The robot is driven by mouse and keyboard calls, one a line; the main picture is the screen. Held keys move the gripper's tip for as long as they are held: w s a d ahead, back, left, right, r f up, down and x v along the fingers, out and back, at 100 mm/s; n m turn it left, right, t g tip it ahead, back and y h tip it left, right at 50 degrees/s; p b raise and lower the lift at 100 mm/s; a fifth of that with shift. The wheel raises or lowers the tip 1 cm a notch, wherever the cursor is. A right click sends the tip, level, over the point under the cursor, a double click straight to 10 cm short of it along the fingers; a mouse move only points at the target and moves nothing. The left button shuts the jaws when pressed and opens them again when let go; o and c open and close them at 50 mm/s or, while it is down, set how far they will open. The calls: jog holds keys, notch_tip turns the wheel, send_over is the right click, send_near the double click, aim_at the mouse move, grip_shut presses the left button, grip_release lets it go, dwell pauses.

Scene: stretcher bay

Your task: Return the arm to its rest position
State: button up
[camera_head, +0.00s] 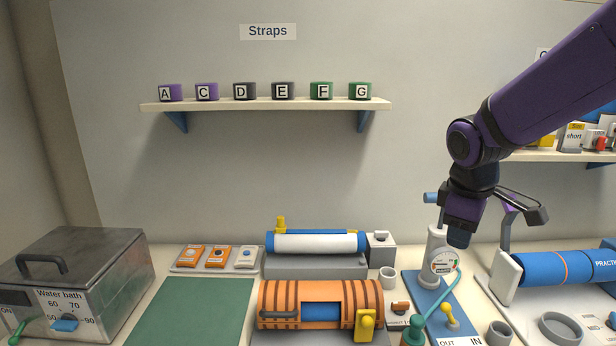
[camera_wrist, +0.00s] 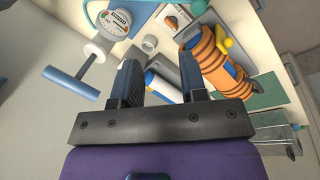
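My arm, purple with dark joints, comes in from the upper right in the head view and bends down at its elbow. My gripper (camera_head: 459,238) hangs at its lower end, in front of the wall and just above the white cylinder with a round gauge (camera_head: 443,262). I cannot tell from this view whether they touch. In the wrist view my gripper (camera_wrist: 160,82) has two dark fingers set well apart, with nothing held between them. Past the fingers lies a blue and white roll (camera_wrist: 165,88).
An orange striped roll (camera_head: 320,298), a green mat (camera_head: 192,312) and a metal water bath (camera_head: 82,270) stand on the bench. A blue practice arm (camera_head: 552,267) lies at right. A strap shelf (camera_head: 265,104) is on the wall; the wall below it is clear.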

jog(key=s+d+r+m+t, duration=0.1)
jog(key=s+r+m, duration=0.3)
jog(key=s, duration=0.5)
jog(key=s+d+r+m+t+y, duration=0.1)
jog(key=s+r+m, duration=0.3)
jog(key=s, duration=0.5)
jog(key=shift+s+d+r+m+t+y, duration=0.35)
jog(key=shift+m+t, duration=0.25)
jog(key=shift+m, duration=0.4)
